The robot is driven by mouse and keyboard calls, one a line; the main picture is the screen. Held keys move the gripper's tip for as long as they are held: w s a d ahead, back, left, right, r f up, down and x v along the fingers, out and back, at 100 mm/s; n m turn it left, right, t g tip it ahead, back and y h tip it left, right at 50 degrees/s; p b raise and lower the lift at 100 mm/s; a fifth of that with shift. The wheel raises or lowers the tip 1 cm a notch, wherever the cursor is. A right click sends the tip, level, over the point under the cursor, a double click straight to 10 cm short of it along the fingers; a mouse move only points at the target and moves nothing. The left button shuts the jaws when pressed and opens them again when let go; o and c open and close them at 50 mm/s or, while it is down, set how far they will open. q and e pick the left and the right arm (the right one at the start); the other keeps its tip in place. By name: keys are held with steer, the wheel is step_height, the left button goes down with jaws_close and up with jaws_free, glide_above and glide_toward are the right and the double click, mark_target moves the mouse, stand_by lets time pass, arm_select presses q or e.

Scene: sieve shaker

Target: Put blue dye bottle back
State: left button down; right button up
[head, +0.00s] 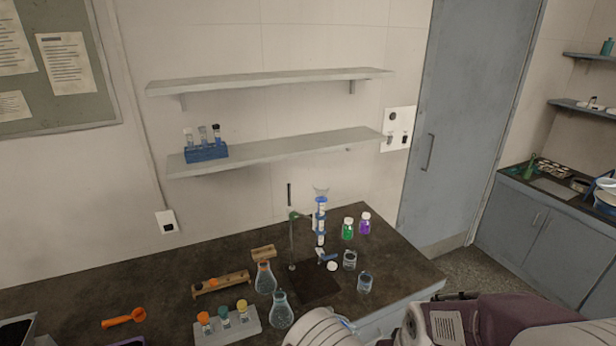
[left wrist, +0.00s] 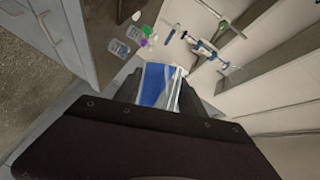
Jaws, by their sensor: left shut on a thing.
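The blue dye bottle (left wrist: 153,85) shows as a blue and pale shape between the jaws in the left wrist view. My left gripper (left wrist: 158,98) is shut on it. In the head view the held bottle cannot be made out; parts of my arms fill the bottom right. A green bottle (head: 348,229) and a purple bottle (head: 365,223) with white caps stand side by side at the back right of the dark table (head: 395,262). They also show small beyond the held bottle in the left wrist view. My right gripper cannot be made out.
A stand with a blue-banded glass column (head: 320,222) is left of the bottles. Two beakers (head: 349,260) and two flasks (head: 265,278) stand nearer the front, with vial racks (head: 228,322) to their left. Two wall shelves (head: 270,148) hang above; the lower holds a blue rack (head: 206,154).

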arm_select(q)
steer(key=a+f+n+y+b, duration=0.3)
steer(key=a+f+y+b, duration=0.15)
steer(key=a, duration=0.25)
steer(key=s+a+f+n+g+y+b, duration=0.1)
steer(key=s+a+f+n+g+y, duration=0.1)
steer(key=a, duration=0.7)
steer(key=s+a+f+n+g+y+b, duration=0.1)
steer(key=s+a+f+n+g+y, duration=0.1)
steer(key=s+a+n+y, duration=0.4)
steer(key=a+n+g+y, duration=0.1)
steer(key=a+n+y, duration=0.1)
steer(key=y, duration=0.1)
steer(key=shift+a+g+y, duration=0.35)
steer(key=shift+a+g, duration=0.05)
arm_select(e)
step_height(320, 180, down, 10)
steer(key=s+m+g, duration=0.1)
steer(key=s, duration=0.1)
steer(key=shift+s, duration=0.4)
